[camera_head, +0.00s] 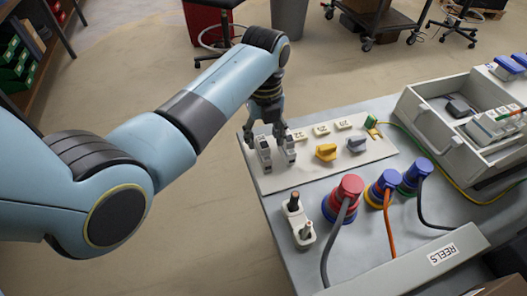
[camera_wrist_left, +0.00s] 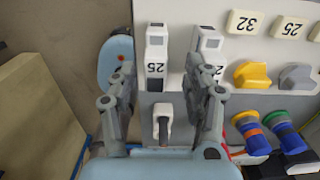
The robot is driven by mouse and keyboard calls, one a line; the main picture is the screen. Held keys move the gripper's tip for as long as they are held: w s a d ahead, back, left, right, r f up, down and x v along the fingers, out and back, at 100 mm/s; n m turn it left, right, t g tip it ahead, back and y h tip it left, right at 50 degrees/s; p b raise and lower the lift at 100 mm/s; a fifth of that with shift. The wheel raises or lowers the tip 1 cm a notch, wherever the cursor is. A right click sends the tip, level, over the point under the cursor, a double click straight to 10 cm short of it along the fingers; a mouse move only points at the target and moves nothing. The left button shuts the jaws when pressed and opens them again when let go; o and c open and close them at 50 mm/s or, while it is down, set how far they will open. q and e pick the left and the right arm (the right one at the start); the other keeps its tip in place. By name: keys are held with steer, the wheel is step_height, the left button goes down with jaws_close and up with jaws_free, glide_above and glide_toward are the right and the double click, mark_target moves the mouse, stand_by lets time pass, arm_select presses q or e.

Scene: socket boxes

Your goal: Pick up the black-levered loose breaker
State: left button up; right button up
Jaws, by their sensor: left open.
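Two slim white-and-grey breakers with dark parts stand side by side at the left end of the pale panel (camera_head: 300,176). The left breaker (camera_head: 265,158) is marked 25 in the left wrist view (camera_wrist_left: 156,52). The right breaker (camera_head: 290,156) also shows in the wrist view (camera_wrist_left: 209,42), partly hidden by a finger. My left gripper (camera_head: 265,136) is open, pointing down over the left breaker. In the wrist view its fingers (camera_wrist_left: 161,75) lie on either side of that breaker; I cannot tell whether they touch it. My right gripper is not in view.
A yellow knob (camera_head: 326,152) and a grey knob (camera_head: 356,145) stand right of the breakers. A white unit with a dark-topped lever (camera_head: 293,207) stands nearer. Red (camera_head: 346,190) and blue plugs with cables are to its right. An open grey box (camera_head: 432,122) stands far right.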

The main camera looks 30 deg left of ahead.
arm_select(q)
steer(key=f, duration=0.4)
steer(key=shift+s+a, duration=0.1)
steer(key=shift+a, duration=0.2)
steer(key=shift+f, duration=0.1)
steer(key=shift+c, duration=0.8)
steer(key=c, duration=0.5)
jaws_close()
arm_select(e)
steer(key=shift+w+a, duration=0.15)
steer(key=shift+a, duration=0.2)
